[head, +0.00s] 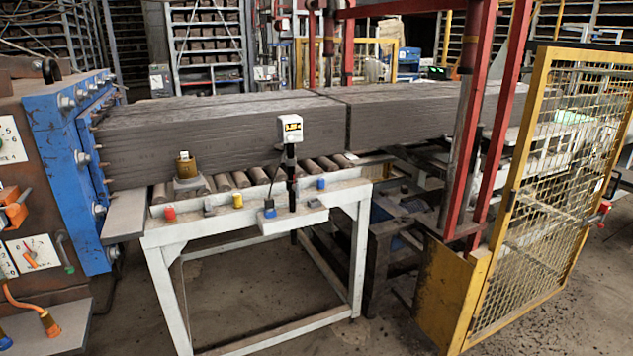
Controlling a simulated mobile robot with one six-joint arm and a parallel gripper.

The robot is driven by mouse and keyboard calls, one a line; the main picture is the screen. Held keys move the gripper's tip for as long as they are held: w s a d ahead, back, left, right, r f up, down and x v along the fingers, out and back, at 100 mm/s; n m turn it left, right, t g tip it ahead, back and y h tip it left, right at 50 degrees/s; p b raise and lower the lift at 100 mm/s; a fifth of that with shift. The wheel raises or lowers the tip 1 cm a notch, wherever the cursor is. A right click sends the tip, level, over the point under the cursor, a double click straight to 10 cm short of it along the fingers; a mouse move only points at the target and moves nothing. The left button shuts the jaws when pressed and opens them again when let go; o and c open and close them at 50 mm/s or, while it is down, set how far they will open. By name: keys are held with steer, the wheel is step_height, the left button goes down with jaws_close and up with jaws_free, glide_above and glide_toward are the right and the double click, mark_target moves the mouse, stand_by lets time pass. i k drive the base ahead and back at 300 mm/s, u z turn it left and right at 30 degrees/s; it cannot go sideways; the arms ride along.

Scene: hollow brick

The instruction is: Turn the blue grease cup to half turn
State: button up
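A small blue cup (321,183) stands on the front rail of the white roller table, right of the black post. A second blue piece (269,209) sits on the same rail left of the post, where a dark cable seems to reach it. I cannot tell for sure which one is the grease cup, and neither shows a readable turn mark at this size. A red cup (170,213) and a yellow cup (238,200) stand further left along the rail. My gripper is not in view.
The white roller table (270,231) carries a rail with a grey piece (208,208) and a display box (290,128) on a post. Long clay blocks (230,137) lie behind. A brass padlock-like piece (186,166) stands left. A yellow mesh gate (545,190) bounds the right. Floor in front is clear.

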mark_target(320, 181)
steer(key=u, duration=0.35)
steer(key=i, duration=1)
